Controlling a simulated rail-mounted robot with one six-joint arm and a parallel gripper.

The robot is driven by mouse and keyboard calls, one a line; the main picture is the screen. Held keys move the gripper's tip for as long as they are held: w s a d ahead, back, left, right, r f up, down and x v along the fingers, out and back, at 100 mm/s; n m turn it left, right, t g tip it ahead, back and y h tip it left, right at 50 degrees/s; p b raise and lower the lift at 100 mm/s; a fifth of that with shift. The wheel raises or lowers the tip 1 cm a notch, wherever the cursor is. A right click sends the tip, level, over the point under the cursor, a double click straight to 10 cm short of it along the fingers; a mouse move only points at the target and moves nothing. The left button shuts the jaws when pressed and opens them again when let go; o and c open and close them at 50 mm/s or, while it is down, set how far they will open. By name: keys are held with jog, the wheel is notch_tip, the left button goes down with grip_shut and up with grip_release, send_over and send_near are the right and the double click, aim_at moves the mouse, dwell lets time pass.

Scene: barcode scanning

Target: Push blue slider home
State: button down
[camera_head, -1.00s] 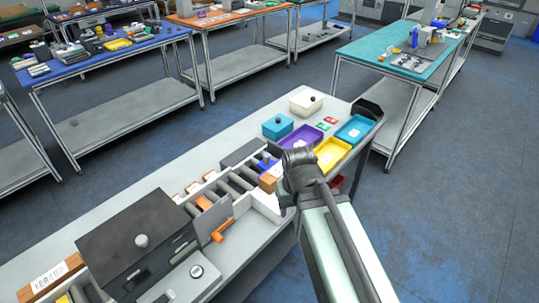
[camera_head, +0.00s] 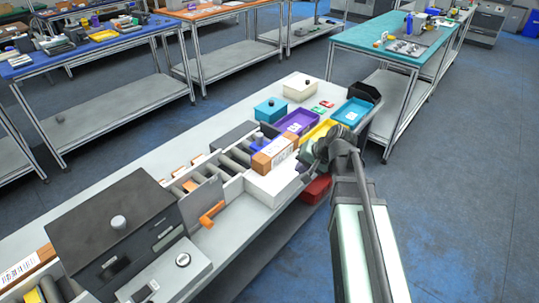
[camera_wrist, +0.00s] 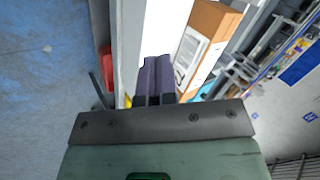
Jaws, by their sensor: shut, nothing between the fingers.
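The blue slider (camera_head: 260,143) is a small blue piece at the conveyor rollers, behind a brown box (camera_head: 268,160) in the head view. The box partly hides it, and I cannot tell how far along its travel it sits. My gripper (camera_head: 303,167) is to the right of the box and slider, over the bench's front edge by a white block (camera_head: 272,184). In the wrist view its dark fingers (camera_wrist: 156,75) are together and empty, with the labelled brown box (camera_wrist: 206,42) just to their right. The slider cannot be made out there.
Yellow (camera_head: 320,133), purple (camera_head: 297,121) and blue (camera_head: 354,112) trays lie behind my gripper. A red bin (camera_head: 316,189) is below the bench edge. A dark scanner housing (camera_head: 110,225) and an orange handle (camera_head: 212,214) stand at left. The floor at right is open.

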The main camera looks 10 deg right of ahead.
aim_at(271, 143)
jog(key=w+d+r+m+t+y, duration=0.1)
jog(key=w+r+m+t+y, duration=0.1)
jog(key=w+r+m+t, duration=0.45)
jog(key=shift+n+g, duration=0.85)
jog(key=b+x, duration=0.1)
jog(key=x, duration=0.3)
jog(key=f+b+x, duration=0.1)
jog(key=b+x, duration=0.1)
jog(key=x, duration=0.2)
jog(key=d+b+x, duration=0.1)
jog(key=x, duration=0.3)
jog(key=shift+s+d+f+b, duration=0.1)
jog(key=shift+f+b, duration=0.15)
jog(key=shift+b, duration=0.15)
jog(key=shift+w+a+r+p, duration=0.15)
jog(key=shift+w+a, duration=0.25)
jog(key=shift+w, duration=0.15)
jog(key=shift+w+a+r+p, duration=0.1)
jog(key=shift+w+a+p, duration=0.05)
jog(key=shift+w+a, duration=0.7)
jog(key=shift+w, duration=0.2)
